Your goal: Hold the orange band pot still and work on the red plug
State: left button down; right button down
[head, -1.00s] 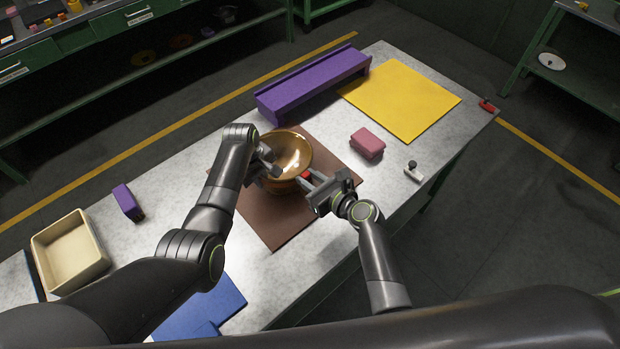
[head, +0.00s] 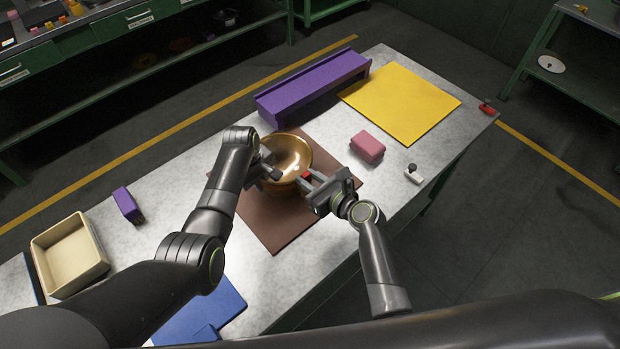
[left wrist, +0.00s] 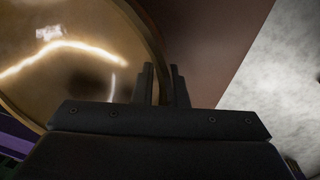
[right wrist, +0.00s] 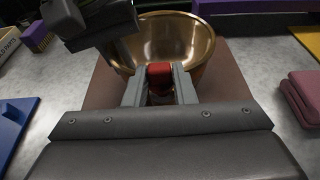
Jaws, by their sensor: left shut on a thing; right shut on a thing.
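The pot (head: 289,152) is a shiny brass-coloured bowl standing on a brown mat (head: 275,232). It also shows in the left wrist view (left wrist: 60,60) and the right wrist view (right wrist: 175,38); I cannot make out an orange band. My left gripper (head: 270,172) is shut on the pot's rim at its left side. The red plug (head: 306,177) sits at the pot's near right side, and shows between the fingers in the right wrist view (right wrist: 159,72). My right gripper (right wrist: 160,82) is shut on the red plug. The plug's lower part is hard to see.
A purple rack (head: 312,85) and a yellow mat (head: 402,102) lie at the back.

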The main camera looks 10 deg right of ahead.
jog(key=shift+r, duration=2.1)
pick_arm(q)
jog(key=c, duration=1.4)
grip_release()
jog(key=shift+o, duration=0.2)
jog(key=shift+r, duration=0.15)
notch_tip(320, 180, up, 12)
jog(key=s+a, duration=0.1)
jog(key=shift+a+f, duration=0.2)
jog(key=shift+s, duration=0.15)
pick_arm(e)
jog(key=shift+s, duration=0.1)
